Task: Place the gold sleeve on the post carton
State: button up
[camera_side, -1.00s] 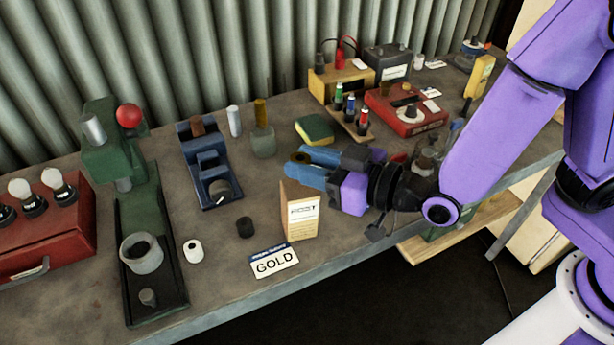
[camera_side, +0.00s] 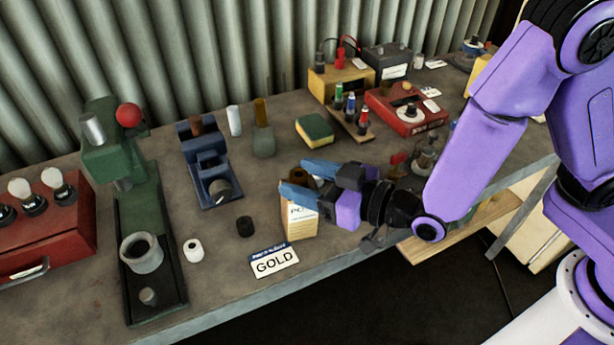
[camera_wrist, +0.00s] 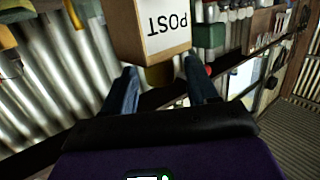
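The post carton (camera_side: 301,222) stands upright near the bench's front edge, behind the GOLD card. It also shows upside down at the top of the wrist view (camera_wrist: 163,30). The gold sleeve (camera_side: 297,174) appears as a small brown-gold ring at the carton's top, partly hidden by my fingers; whether it rests fully on the carton is hard to tell. My gripper (camera_side: 296,177) reaches in level from the right, with its blue fingers spread on either side of the sleeve.
The GOLD card (camera_side: 274,261) lies in front of the carton. A black sleeve (camera_side: 245,226) and a white sleeve (camera_side: 194,250) stand to its left. A green press (camera_side: 150,220), a blue fixture (camera_side: 208,165) and a sponge (camera_side: 315,129) stand around.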

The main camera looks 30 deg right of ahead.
jog(key=shift+r, duration=0.2)
jog(key=v, duration=1.2)
dwell(0.4)
jog(key=shift+a, duration=0.1)
jog(key=s+d+f+n+g+h, duration=0.2)
jog(key=s+d+n+g, duration=0.3)
jog(key=s+g, duration=0.55)
jog(key=d+r+g+h, duration=0.2)
jog(key=d+h, duration=0.4)
jog(key=d, duration=1.2)
jog(key=shift+s+r+n+g+h, duration=0.25)
jog(key=shift+r+n+g+h, duration=0.05)
jog(key=shift+n+g+h, duration=0.15)
